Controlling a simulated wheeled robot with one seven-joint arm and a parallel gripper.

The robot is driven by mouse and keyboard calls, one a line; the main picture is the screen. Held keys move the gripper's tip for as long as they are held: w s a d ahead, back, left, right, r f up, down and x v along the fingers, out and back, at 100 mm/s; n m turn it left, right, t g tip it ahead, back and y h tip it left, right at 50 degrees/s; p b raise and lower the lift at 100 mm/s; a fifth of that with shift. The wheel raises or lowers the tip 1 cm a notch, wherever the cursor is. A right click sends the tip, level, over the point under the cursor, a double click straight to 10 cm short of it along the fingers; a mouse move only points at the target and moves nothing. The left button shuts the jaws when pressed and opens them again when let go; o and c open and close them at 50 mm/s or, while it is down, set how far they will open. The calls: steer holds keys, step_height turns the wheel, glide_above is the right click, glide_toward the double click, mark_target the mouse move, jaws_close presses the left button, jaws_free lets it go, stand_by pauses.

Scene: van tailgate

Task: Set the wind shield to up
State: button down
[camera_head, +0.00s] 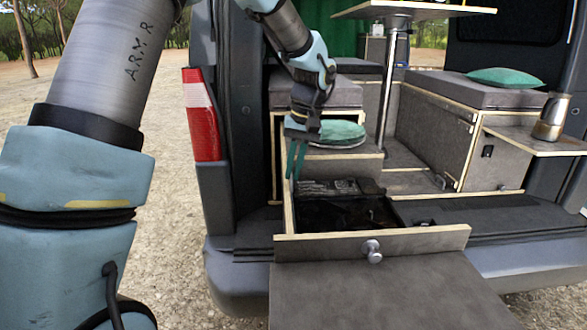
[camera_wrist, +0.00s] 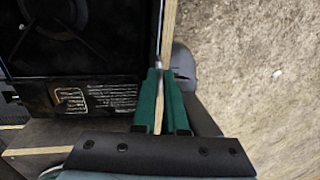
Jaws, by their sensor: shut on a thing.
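My gripper (camera_head: 295,160) points down at the far left corner of the drawer. Its fingers (camera_wrist: 164,102) are shut on the panel, one on each side. The dark stove (camera_wrist: 80,45) lies beside the panel, with a burner and a printed label. The panel's lower part is hidden in both views.
The drawer front (camera_head: 415,241) has a round knob (camera_head: 372,251), with a grey flat panel (camera_head: 390,295) before it. A table post (camera_head: 390,90) stands behind the drawer. A moka pot (camera_head: 550,117) stands on a side shelf at right. Open gravel lies left of the van.

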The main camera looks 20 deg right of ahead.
stand_by(0.8)
step_height(320, 180, up, 13)
steer(key=p, duration=0.7)
steer(key=shift+f, duration=0.2)
steer(key=c, duration=1.6)
jaws_free()
steer(key=c, duration=1)
jaws_free()
steer(key=shift+f, duration=0.1)
steer(key=shift+o, duration=0.2)
step_height(320, 180, up, 11)
steer(key=d+b, duration=0.2)
steer(key=shift+s+f, duration=0.15)
steer(key=shift+s, duration=0.15)
